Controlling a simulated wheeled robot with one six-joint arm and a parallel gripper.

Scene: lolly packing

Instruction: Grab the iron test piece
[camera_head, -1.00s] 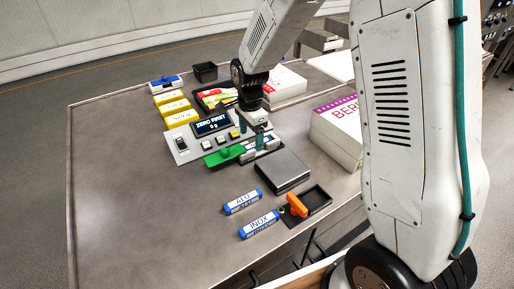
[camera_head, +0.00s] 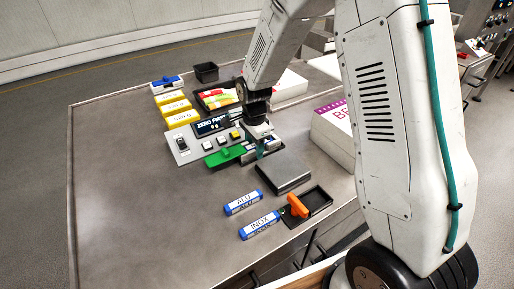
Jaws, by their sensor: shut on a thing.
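My gripper (camera_head: 258,150) points down at the right end of the control panel, beside the green piece. Its jaws are shut on a small blue-and-white piece (camera_head: 269,142), which I take to be the iron test piece. The fingers partly cover it and its label cannot be read. I cannot tell whether it is clear of the surface below. Two similar blue-and-white pieces lie at the front of the table, one marked ALU (camera_head: 243,202) and one marked INOX (camera_head: 260,225).
A grey square plate (camera_head: 284,172) lies just in front of my gripper. A black tray (camera_head: 318,201) with an orange handle (camera_head: 298,206) is near the right edge. A green piece (camera_head: 225,156) and the panel display (camera_head: 211,125) are to the left. A white box (camera_head: 335,130) stands right. The table's left side is clear.

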